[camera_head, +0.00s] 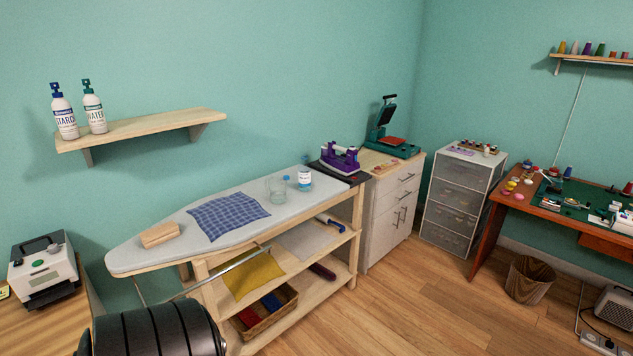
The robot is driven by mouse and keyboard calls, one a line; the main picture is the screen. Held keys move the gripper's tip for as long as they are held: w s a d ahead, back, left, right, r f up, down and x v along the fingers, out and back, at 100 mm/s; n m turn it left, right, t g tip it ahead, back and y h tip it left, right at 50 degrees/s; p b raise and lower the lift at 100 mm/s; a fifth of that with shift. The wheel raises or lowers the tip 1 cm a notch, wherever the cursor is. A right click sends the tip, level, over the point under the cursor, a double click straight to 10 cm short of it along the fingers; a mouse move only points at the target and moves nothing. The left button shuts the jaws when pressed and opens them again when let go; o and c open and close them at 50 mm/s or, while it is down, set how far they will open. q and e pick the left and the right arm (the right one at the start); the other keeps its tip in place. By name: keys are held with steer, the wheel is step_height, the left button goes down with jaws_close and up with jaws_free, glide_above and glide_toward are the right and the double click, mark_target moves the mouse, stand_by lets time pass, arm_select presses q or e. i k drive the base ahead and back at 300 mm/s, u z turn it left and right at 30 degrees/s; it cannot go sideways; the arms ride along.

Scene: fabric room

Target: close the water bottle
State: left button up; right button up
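A small clear bottle with a white and blue label (305,180) stands upright near the right end of the ironing board (130,256). Its top is pale and small, so I cannot tell whether it is open. A small blue piece, perhaps a cap (286,178), shows just left of it, by the rim of a clear glass jug (276,191). A white spray bottle marked WATER with a green top (94,113) stands on the wall shelf, beside a blue-topped STARCH bottle (64,115). Neither of my grippers is in view.
A purple iron (340,159) rests on a dark pad right of the clear bottle. A blue checked cloth (229,214) and wooden block (160,235) lie on the board. Shelves below hold cloths and a basket (264,317).

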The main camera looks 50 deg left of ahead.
mark_target(305, 169)
steer(key=z, duration=0.1)
steer(key=i, duration=2.3)
steer(key=u, duration=1.3)
steer(key=i, duration=1)
steer(key=u, duration=1.2)
steer(key=i, duration=0.25)
steer(key=u, duration=0.2)
